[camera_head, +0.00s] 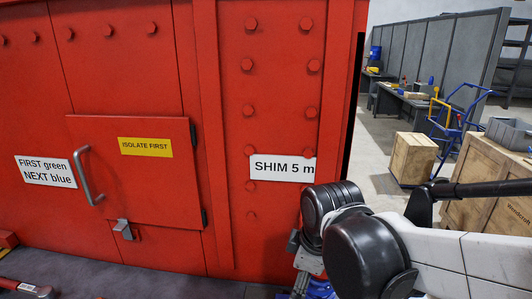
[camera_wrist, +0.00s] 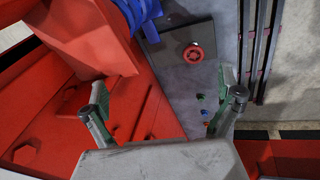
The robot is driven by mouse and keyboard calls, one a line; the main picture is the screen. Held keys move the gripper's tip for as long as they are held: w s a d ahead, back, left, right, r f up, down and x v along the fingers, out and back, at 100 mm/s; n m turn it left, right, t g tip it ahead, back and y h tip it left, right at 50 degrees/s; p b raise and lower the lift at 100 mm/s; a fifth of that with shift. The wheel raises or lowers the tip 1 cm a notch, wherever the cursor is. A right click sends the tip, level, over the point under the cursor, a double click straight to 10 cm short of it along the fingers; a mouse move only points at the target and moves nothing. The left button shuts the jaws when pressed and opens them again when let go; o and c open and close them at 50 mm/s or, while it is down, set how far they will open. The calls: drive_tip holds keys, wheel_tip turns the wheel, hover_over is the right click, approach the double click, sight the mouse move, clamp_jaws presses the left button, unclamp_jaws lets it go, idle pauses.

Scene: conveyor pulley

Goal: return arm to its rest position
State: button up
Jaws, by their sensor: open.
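My gripper (camera_wrist: 165,97) is open in the wrist view, its two green-padded fingers wide apart with nothing between them. In the head view, my arm's black and white links reach in from the right edge, in front of the red machine housing (camera_head: 285,215). There the gripper end is at the bottom edge, partly cut off, and its fingers cannot be made out.
The housing has a closed door (camera_head: 145,190) with a handle (camera_head: 87,175). Wooden crates (camera_head: 412,160) and a blue trolley (camera_head: 455,130) stand behind right.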

drive_tip(key=s+d+r+m+t, duration=0.1)
drive_tip(key=s+d+m+t, duration=0.1)
drive_tip(key=s+d+m, duration=0.2)
drive_tip(key=s+d+r+m+t+h+b, duration=0.1)
drive_tip(key=s+d+r+m, duration=0.1)
drive_tip(key=d+m, duration=0.6)
drive_tip(key=shift+s+d+r+m+t, duration=0.15)
drive_tip(key=shift+s+r+m+t, duration=0.2)
drive_tip(key=shift+s+m, duration=0.7)
